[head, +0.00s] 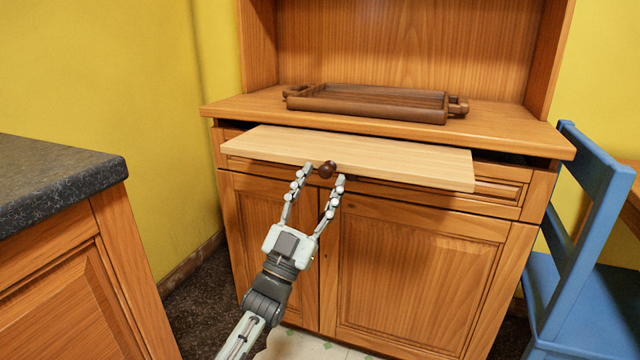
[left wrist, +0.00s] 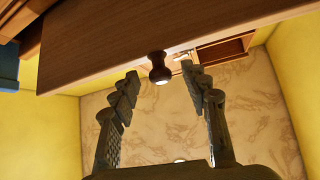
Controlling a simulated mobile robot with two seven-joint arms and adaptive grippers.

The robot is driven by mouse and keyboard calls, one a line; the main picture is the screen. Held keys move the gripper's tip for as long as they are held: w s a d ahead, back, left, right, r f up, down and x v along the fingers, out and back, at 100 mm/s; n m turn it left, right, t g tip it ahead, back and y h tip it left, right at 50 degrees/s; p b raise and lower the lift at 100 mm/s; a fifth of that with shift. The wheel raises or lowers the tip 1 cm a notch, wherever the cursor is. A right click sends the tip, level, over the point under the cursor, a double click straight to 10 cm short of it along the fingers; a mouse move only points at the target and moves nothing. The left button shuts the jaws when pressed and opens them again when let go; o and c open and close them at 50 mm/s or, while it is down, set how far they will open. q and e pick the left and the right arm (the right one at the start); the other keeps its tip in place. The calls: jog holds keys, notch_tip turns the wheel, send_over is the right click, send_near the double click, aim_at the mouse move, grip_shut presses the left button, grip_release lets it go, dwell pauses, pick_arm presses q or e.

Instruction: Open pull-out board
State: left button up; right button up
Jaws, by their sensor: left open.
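The pull-out board (head: 350,155) is a light wooden slab sticking out from under the top of a wooden cabinet. A round dark brown knob (head: 327,169) sits at the middle of its front edge. My left gripper (head: 324,172) is open, with one finger on each side of the knob. In the left wrist view the knob (left wrist: 159,68) hangs between the spread fingertips (left wrist: 160,80), with gaps on both sides. The board's underside (left wrist: 110,45) shows above it. My right gripper is not in view.
A dark wooden tray (head: 375,102) stands on the cabinet top, above the board. Cabinet doors (head: 415,270) are shut below. A dark countertop (head: 55,180) is at the left, and a blue chair (head: 585,250) at the right.

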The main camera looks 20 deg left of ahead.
pick_arm(q)
jog(key=v, duration=1.2)
jog(key=shift+s, duration=0.1)
